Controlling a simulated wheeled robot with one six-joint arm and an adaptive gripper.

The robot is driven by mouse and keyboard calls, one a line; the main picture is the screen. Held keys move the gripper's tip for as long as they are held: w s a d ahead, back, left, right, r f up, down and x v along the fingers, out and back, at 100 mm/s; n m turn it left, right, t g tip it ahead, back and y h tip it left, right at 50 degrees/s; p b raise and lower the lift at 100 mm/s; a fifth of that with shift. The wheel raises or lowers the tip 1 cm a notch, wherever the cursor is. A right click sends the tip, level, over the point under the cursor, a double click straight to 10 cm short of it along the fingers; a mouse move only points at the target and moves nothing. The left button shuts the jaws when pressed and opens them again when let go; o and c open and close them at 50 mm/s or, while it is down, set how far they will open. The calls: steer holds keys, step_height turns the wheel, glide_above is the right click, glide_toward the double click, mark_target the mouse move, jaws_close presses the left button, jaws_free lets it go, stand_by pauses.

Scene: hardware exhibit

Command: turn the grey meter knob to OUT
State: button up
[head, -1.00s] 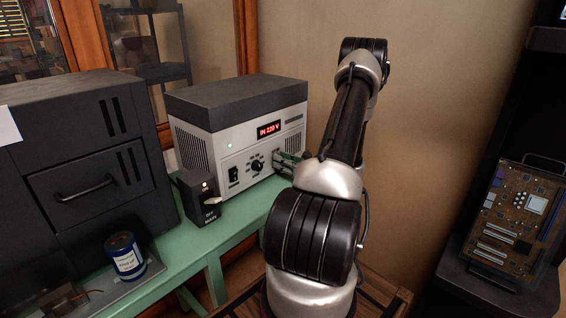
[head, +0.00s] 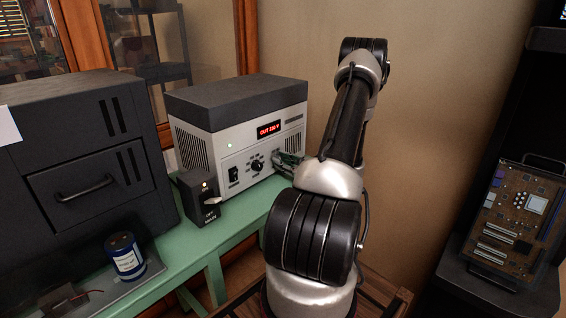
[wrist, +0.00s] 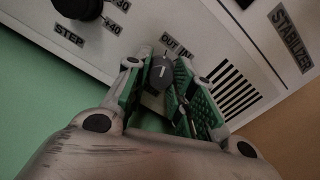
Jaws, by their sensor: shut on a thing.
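The grey meter knob (wrist: 160,74) is on the front panel of the grey stabilizer (head: 215,145), below the small OUT and IN labels. A short white mark shows on its face. My gripper (wrist: 157,82) is shut on the knob, one green-padded finger on each side of it. In the head view my gripper (head: 287,160) is at the right part of the panel, and my arm and fingers hide the knob there. The red display (head: 269,129) reads OUT with a voltage that looks like 230 V.
A larger black STEP knob (head: 257,166) and a black switch (head: 234,174) are left of the meter knob. A small black box (head: 199,198) with a lever stands in front on the green bench (head: 188,249). A blue can (head: 124,258) is farther left.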

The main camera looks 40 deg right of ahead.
steer(key=o, duration=1)
steer(key=shift+o, duration=0.2)
steer(key=s+d, duration=0.1)
steer(key=s, duration=1.1)
